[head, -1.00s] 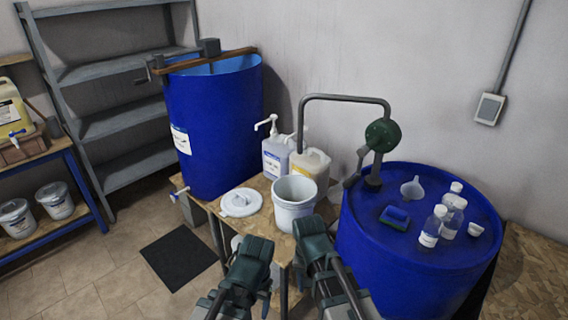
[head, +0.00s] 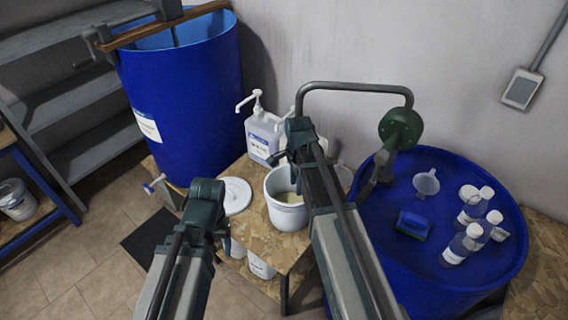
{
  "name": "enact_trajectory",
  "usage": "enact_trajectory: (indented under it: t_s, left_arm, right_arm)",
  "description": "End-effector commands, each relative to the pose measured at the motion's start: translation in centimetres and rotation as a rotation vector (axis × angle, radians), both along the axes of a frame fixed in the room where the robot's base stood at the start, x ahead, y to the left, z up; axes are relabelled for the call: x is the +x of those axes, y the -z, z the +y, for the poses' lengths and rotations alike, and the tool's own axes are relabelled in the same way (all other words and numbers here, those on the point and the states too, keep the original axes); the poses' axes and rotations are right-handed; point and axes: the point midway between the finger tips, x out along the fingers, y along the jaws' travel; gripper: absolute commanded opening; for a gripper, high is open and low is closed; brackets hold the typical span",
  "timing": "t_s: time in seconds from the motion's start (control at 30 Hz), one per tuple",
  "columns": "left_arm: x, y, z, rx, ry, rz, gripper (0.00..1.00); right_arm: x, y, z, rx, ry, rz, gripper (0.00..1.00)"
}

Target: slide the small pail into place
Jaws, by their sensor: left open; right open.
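A small white pail (head: 286,218) stands upright on the wooden table, with something pale yellow inside. My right arm crosses in front of its right side. My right gripper (head: 298,130) is open, beyond the pail's rim in the picture; its fingertips are hard to make out and I cannot tell whether it touches anything. My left gripper (head: 206,192) is open and empty, left of the pail and in front of the white lid (head: 236,195). The wooden table (head: 258,228) has bare board around the pail's front and left.
A white pump bottle (head: 262,138) stands behind the pail; a jug behind it is mostly hidden by my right arm. A tall blue drum (head: 190,100) is at left. A lower blue drum (head: 400,262) at right carries bottles, a funnel (head: 427,181) and a hand pump (head: 400,128).

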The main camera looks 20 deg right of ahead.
Motion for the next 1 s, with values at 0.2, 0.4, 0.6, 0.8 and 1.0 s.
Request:
enact_trajectory:
  t_s: [0.2,0.4,0.6,0.8,1.0]
  left_arm:
    - [0.0,-0.2,0.0,0.0,0.0,0.0,0.69]
    - [0.0,-0.2,0.0,0.0,0.0,0.0,0.69]
    - [0.0,0.1,0.0,0.0,0.0,0.0,0.69]
    - [0.0,1.3,0.0,0.0,0.0,0.0,0.69]
    - [0.0,3.6,0.0,0.0,0.0,0.0,0.69]
  right_arm:
    - [0.3,-0.2,-0.6,0.002,0.047,-0.002,0.47]
    - [0.3,-0.2,-0.6,0.002,0.047,-0.002,0.47]
    - [0.3,0.1,-0.5,0.002,0.046,-0.002,0.47]
    - [0.3,1.3,-0.5,0.002,0.045,-0.002,0.47]
    - [0.3,3.6,-0.5,0.002,0.045,-0.002,0.47]
